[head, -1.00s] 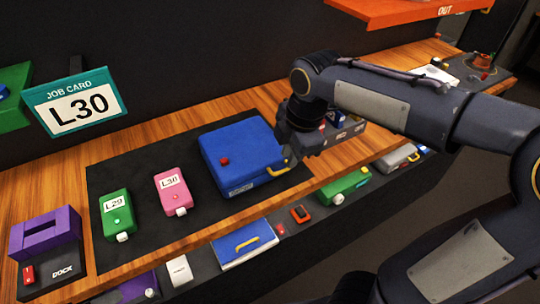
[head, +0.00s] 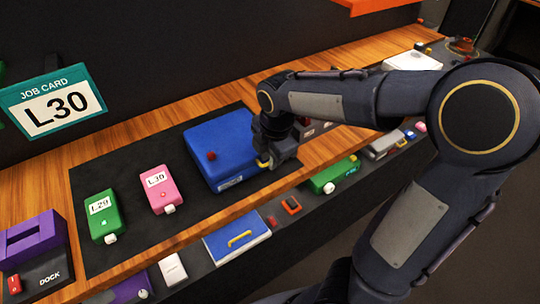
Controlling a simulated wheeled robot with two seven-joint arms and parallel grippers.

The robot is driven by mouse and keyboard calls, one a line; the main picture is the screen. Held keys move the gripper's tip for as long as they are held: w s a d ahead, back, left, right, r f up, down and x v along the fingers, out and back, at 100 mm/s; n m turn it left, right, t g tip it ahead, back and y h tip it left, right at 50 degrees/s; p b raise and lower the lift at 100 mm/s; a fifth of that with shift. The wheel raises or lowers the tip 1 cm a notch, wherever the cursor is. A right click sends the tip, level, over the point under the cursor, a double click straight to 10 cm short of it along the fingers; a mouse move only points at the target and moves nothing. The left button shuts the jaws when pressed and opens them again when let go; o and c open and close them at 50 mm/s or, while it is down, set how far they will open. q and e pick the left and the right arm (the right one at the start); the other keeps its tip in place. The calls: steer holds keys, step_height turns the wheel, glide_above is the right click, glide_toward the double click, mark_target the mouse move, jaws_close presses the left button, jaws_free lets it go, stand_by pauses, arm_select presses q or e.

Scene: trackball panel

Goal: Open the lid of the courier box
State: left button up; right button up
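The blue box (head: 222,143), which I take for the courier box, lies closed on the dark mat (head: 160,225). It has a red knob (head: 211,156) on top and a yellow handle (head: 263,162) at its front right corner. My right gripper (head: 270,162) points down at that corner, right at the handle, and hides part of it. I cannot tell whether its fingers touch or grip the handle. My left gripper is not in view.
A green L29 case (head: 104,222) and a pink L30 case (head: 159,194) lie left of the box. A purple dock (head: 35,240) stands far left. The job card (head: 55,105) reads L30. A lower front shelf holds a blue case (head: 237,243) and several small items.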

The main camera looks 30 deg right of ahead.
jaws_close()
